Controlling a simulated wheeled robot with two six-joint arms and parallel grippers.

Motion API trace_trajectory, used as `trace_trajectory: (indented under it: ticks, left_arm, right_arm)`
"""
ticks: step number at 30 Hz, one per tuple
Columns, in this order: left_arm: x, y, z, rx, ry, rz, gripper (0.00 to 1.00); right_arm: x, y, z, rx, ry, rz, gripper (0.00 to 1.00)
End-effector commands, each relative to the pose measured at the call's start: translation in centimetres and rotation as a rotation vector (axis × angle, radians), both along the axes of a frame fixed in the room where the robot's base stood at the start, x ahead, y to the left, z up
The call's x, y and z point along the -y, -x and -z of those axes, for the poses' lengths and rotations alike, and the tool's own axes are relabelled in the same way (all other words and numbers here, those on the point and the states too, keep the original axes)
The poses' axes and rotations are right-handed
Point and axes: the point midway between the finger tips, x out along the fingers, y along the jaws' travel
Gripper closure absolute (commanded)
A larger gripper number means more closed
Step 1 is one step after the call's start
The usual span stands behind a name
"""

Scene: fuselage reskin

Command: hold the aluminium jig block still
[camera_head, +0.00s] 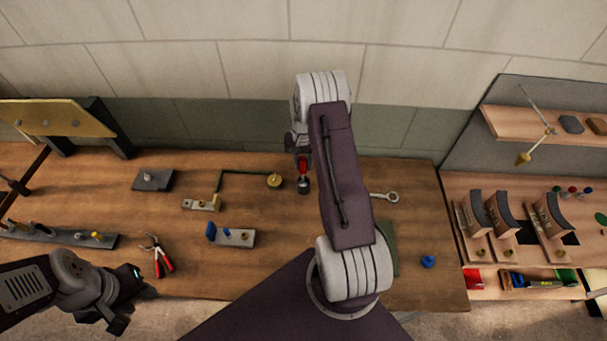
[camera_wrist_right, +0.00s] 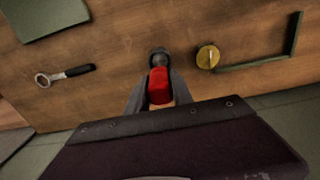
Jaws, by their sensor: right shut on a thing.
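A pale metal block (camera_head: 236,239) with a blue piece and a small brass pin lies mid-table. A smaller pale block (camera_head: 201,205) with a brass pin lies behind it. I cannot tell for sure which is the aluminium jig block. My left gripper (camera_head: 134,305) is open and empty at the table's front edge, left of and apart from both blocks. My right gripper (camera_wrist_right: 158,95) is shut on a red-handled tool (camera_wrist_right: 159,86) with a dark round end. The tool (camera_head: 303,174) also shows in the head view, but the right arm hides most of that gripper.
Red-handled pliers (camera_head: 162,258) lie near the left gripper. A dark slab (camera_head: 153,180), a green angled rod (camera_head: 250,172) with a brass disc (camera_head: 275,181), a ring-ended tool (camera_head: 385,196) and a blue knob (camera_head: 428,262) lie about. A rack of curved pieces (camera_head: 512,213) stands right.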

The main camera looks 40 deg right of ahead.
Motion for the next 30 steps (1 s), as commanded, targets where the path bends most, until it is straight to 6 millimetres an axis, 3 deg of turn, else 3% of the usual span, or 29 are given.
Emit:
trace_trajectory:
  ticks: [1, 24, 30]
  left_arm:
    - [0.0, 0.0, -0.8, 0.0, 0.0, 0.0, 0.6]
    - [0.0, 0.0, -6.4, 0.0, 0.0, 0.0, 0.6]
    - [0.0, 0.0, -7.1, 0.0, 0.0, 0.0, 0.6]
  right_arm:
    - [0.0, 0.0, -1.0, 0.001, 0.001, 0.0, 1.0]
    - [0.0, 0.0, -8.6, 0.001, 0.001, 0.0, 1.0]
    - [0.0, 0.0, -9.7, 0.001, 0.001, 0.0, 1.0]
